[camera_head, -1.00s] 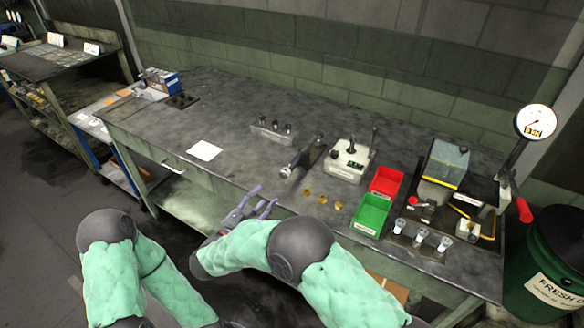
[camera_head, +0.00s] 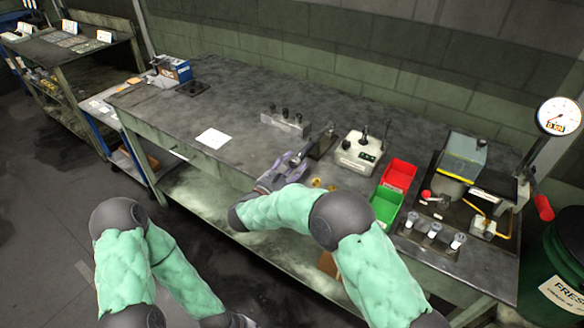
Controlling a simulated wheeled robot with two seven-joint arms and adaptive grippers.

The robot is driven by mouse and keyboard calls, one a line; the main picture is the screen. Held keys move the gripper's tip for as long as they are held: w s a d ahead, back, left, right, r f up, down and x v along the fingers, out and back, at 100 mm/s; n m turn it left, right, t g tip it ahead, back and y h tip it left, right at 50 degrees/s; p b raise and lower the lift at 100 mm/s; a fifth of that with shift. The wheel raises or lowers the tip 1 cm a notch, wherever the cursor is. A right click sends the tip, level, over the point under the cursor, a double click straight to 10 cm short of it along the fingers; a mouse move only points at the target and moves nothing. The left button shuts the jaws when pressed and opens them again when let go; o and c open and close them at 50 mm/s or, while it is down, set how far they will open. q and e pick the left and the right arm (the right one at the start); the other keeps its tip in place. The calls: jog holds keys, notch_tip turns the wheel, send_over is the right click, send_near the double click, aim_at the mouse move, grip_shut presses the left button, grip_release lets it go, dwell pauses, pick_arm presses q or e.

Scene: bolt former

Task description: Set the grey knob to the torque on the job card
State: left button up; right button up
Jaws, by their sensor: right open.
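A white card (camera_head: 212,138) lies flat on the bench; its print is too small to read. My right gripper (camera_head: 293,160) is open and reaches in over the bench's front edge. It is right beside the near end of a dark tool (camera_head: 321,143) on the bench, in front of the grey control box. The tool's grey round end is now mostly hidden by my gripper, and I cannot tell whether they touch. The control box (camera_head: 359,151) carries dark knobs and an upright lever. No dial setting is readable.
A metal block with dark pegs (camera_head: 286,122) stands behind the tool. Red (camera_head: 398,175) and green (camera_head: 386,205) bins stand to the right, with small brass parts (camera_head: 318,183) before them. A round gauge (camera_head: 559,116) is at far right. The bench's left half is mostly clear.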

grip_shut()
